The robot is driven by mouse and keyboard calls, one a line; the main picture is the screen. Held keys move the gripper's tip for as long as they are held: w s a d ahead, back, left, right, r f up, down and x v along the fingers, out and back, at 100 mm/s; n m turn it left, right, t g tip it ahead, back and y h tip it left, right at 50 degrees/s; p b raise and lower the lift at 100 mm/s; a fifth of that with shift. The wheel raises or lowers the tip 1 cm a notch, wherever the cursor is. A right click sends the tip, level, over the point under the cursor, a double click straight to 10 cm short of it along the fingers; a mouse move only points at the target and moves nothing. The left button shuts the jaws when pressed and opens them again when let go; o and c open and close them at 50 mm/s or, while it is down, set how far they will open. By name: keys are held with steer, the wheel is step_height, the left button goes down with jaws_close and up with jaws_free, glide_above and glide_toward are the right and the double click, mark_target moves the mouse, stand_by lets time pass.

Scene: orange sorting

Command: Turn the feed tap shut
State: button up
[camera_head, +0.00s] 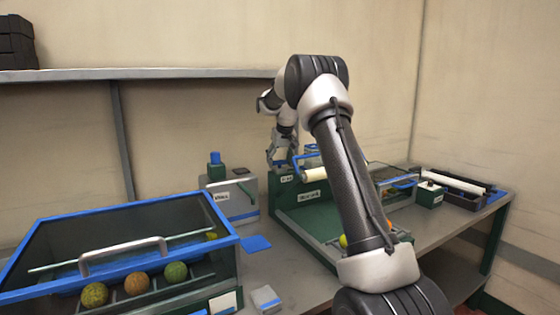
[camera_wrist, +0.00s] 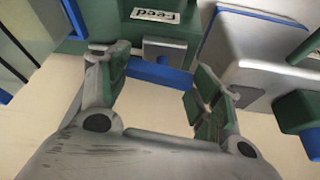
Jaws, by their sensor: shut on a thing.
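The feed tap shows in the wrist view as a blue handle (camera_wrist: 160,74) below a small grey block (camera_wrist: 165,49). A label reading "Feed" (camera_wrist: 155,15) sits on the green housing beside it, upside down in this view. My gripper (camera_wrist: 152,68) has one finger at each end of the blue handle and is shut on it. The handle spans across the jaws. In the head view my gripper (camera_head: 281,150) is at the left end of the green machine (camera_head: 275,205). There the tap is mostly hidden by the gripper, and its exact angle is unclear.
A grey box with a blue-capped knob (camera_head: 214,157) stands left of the machine. A blue-rimmed bin (camera_head: 125,203) with several oranges is at front left. A dark tray (camera_head: 465,195) stands at right.

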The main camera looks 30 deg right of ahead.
steer(key=m+h, duration=0.1)
steer(key=m, duration=0.2)
steer(key=shift+a+m, duration=0.15)
steer(key=shift+m, duration=0.15)
steer(key=m+h, duration=0.1)
steer(key=m, duration=0.1)
steer(key=m+g, duration=0.1)
steer(key=m, duration=0.1)
steer(key=shift+w+m+h, duration=0.1)
steer(key=shift+m+h, duration=0.2)
steer(key=shift+h, duration=0.1)
steer(key=m+g+h, duration=0.1)
steer(key=m+g, duration=0.1)
steer(key=m, duration=0.2)
steer(key=shift+w, duration=0.1)
steer(key=shift+a+m+g, duration=0.1)
steer(key=shift+m+g, duration=0.5)
steer(key=shift+m, duration=1.2)
steer(key=o, duration=1)
steer(key=shift+r, duration=0.1)
